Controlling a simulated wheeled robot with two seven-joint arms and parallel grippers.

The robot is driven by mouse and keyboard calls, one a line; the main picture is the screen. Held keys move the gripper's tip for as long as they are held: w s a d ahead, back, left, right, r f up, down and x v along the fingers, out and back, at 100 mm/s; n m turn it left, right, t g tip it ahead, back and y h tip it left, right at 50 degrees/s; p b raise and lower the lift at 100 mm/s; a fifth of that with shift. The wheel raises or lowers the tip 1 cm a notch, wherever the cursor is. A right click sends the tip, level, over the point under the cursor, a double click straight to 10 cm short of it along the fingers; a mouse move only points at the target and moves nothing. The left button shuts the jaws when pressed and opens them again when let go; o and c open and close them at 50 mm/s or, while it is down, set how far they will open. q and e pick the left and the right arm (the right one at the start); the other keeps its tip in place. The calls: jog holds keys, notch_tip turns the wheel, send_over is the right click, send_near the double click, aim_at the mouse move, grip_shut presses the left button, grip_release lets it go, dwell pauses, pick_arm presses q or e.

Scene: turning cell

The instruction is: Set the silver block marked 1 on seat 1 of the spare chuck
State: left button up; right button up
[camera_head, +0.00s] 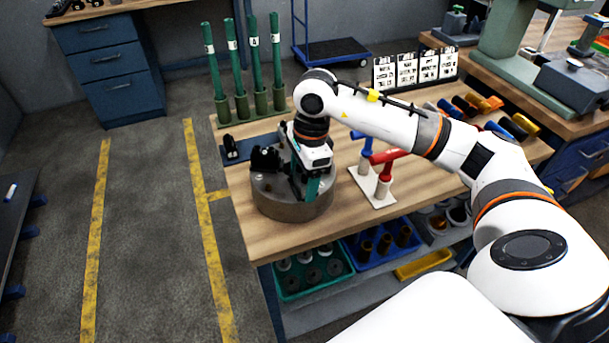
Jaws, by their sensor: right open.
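The spare chuck (285,210) is a round grey metal body on the wooden bench, near its left front edge. A black block (265,159) stands on the chuck's far left part. My right gripper (304,190) points down over the right half of the chuck, with its fingers close to the top face. It is open. I cannot make out the silver block marked 1 or the seat numbers; the gripper and wrist hide part of the chuck's top. My left gripper is not in view.
A dark blue mat (256,146) with another black block (231,147) lies behind the chuck. Tall green rods (254,60) stand at the back. A white stand (372,186) with red and blue handled tools is close right. Bins (313,272) fill the shelf below.

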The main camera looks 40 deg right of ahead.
jog(key=shift+w+d, duration=0.1)
jog(key=shift+w, duration=0.1)
notch_tip(320, 180, up, 12)
jog(key=d+b, duration=0.1)
jog(key=shift+s, duration=0.35)
jog(key=shift+d, duration=0.1)
jog(key=shift+f, duration=0.1)
